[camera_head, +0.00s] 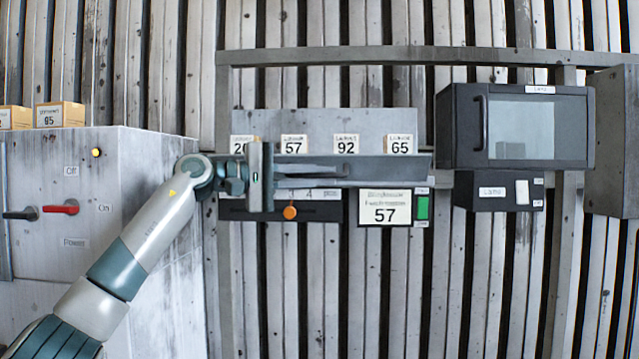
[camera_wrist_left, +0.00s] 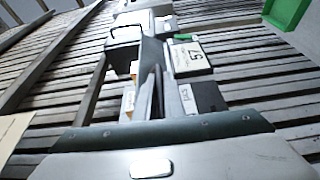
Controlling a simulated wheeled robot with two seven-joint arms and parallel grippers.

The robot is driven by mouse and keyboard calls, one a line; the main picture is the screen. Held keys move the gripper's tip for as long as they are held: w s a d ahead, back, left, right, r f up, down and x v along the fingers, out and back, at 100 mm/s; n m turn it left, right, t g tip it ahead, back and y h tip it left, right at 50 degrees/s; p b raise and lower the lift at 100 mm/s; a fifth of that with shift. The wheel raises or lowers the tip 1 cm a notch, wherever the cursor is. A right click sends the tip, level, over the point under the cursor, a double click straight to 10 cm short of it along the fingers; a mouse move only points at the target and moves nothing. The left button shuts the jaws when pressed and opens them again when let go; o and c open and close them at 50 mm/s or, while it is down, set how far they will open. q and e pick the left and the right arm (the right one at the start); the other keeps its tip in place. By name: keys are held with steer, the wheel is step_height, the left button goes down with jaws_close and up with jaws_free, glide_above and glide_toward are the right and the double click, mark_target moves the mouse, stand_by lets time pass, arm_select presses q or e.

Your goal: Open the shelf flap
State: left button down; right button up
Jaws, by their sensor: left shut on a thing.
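The shelf flap (camera_head: 405,168) is a long grey panel along the front of the wall shelf, below a row of number cards. I cannot tell how far it is tilted. My left gripper (camera_head: 343,172) lies lengthwise along the flap, pointing right, with its palm at the shelf's left end. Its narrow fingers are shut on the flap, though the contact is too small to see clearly. In the left wrist view the fingers (camera_wrist_left: 156,80) run forward between the cards and the sign. My right gripper is not in view.
Below the shelf are an orange knob (camera_head: 290,212), a sign reading 57 (camera_head: 385,208) and a green block (camera_head: 422,207). A black glass-fronted cabinet (camera_head: 450,130) hangs to the right. A grey box (camera_head: 95,230) with a red lever (camera_head: 62,209) stands left.

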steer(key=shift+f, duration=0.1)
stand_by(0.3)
arm_select(q)
steer(key=c, duration=2.1)
jaws_free()
steer(key=shift+f, duration=0.1)
steer(key=shift+a, duration=0.1)
